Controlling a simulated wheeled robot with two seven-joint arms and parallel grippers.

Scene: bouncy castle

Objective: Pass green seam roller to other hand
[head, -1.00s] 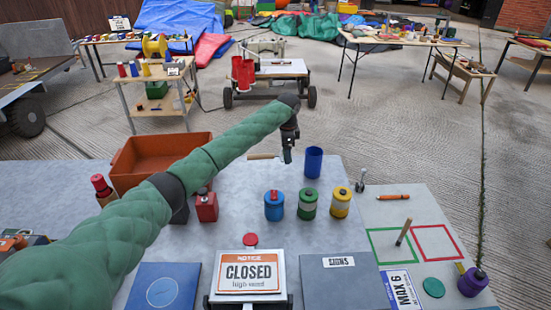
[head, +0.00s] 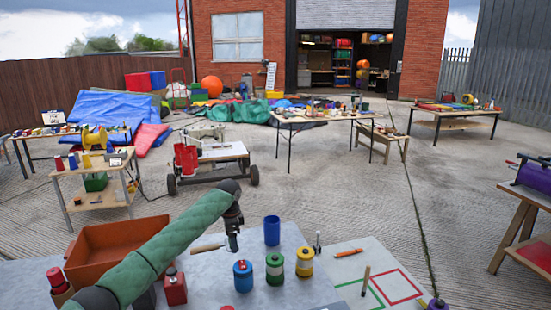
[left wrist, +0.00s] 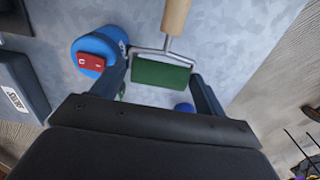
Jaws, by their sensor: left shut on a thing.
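The green seam roller (left wrist: 160,73) has a green cylinder, a metal fork and a pale wooden handle. My left gripper (left wrist: 160,68) is shut on it, with the fingers at either end of the roller part. In the head view my left gripper (head: 233,243) points down above the grey table, and the roller's wooden handle (head: 207,248) sticks out to its left. The green part is hard to make out in the head view. My right gripper is in neither view now.
On the table (head: 215,296) stand a blue canister (head: 243,279), a green one (head: 275,270), a yellow one (head: 304,263), a blue cup (head: 272,231) and a red can (head: 175,288). An orange tray (head: 105,245) lies left, behind my arm. Air above the table's right side is clear.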

